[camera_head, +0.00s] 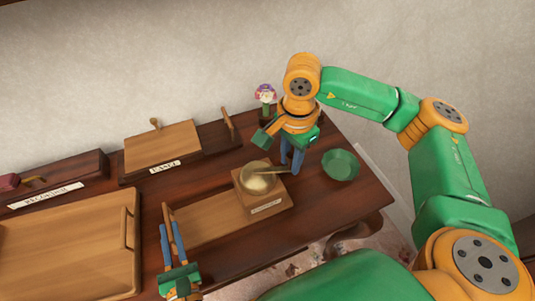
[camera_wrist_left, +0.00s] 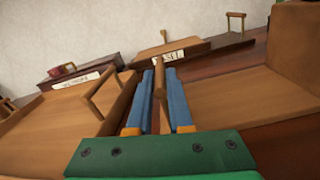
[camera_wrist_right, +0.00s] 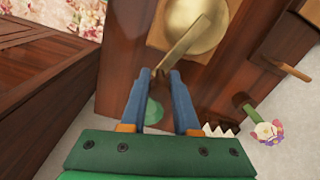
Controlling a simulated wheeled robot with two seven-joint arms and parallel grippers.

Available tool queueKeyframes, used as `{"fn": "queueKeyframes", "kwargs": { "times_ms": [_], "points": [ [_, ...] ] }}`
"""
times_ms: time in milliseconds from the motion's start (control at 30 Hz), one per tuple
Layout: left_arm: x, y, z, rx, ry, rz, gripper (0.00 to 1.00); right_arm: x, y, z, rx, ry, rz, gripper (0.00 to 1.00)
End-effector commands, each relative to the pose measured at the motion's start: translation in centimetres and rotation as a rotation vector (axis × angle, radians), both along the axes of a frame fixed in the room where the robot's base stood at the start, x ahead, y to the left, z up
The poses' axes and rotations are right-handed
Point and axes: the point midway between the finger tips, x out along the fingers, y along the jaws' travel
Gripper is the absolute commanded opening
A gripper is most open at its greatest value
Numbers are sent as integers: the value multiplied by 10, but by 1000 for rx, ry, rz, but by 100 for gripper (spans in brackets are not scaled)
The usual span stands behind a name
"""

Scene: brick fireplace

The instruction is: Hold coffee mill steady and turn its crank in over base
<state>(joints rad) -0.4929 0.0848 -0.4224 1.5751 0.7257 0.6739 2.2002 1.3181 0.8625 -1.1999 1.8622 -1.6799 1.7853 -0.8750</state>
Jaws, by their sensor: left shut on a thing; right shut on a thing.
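The coffee mill (camera_head: 265,204) is a wooden box with a brass bowl-like top (camera_head: 257,180), at the right end of a flat light wooden base (camera_head: 212,217). The brass top also shows in the right wrist view (camera_wrist_right: 195,25). A flat crank arm (camera_head: 276,170) runs from it to my right gripper (camera_head: 290,166), which is shut on the crank's outer end. My left gripper (camera_head: 172,228) is shut on a wooden bar (camera_wrist_left: 160,88) at the base's left end, with its blue fingers on either side.
A wooden tray (camera_head: 60,250) with handles stands at the left. Labelled wooden boxes, one at the back (camera_head: 163,145) and one at the far left (camera_head: 60,180), line the wall. A green bowl (camera_head: 341,165) and a flower pot (camera_head: 266,96) are near my right gripper.

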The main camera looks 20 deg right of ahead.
Motion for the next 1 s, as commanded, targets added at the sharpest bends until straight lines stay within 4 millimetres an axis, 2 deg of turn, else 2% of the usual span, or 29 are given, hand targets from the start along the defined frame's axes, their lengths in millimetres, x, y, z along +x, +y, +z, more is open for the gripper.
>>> {"fn": "queueKeyframes", "kwargs": {
  "times_ms": [467, 1000],
  "points": [
    [0, 0, -1, 0, 4, -1, 0, -27, 17, 0, 1, 2, -411, 0],
    [0, -1, -1, -1, 4, -3, 0, -48, 49, 0, 3, 2, -923, 0]
  ]
}}
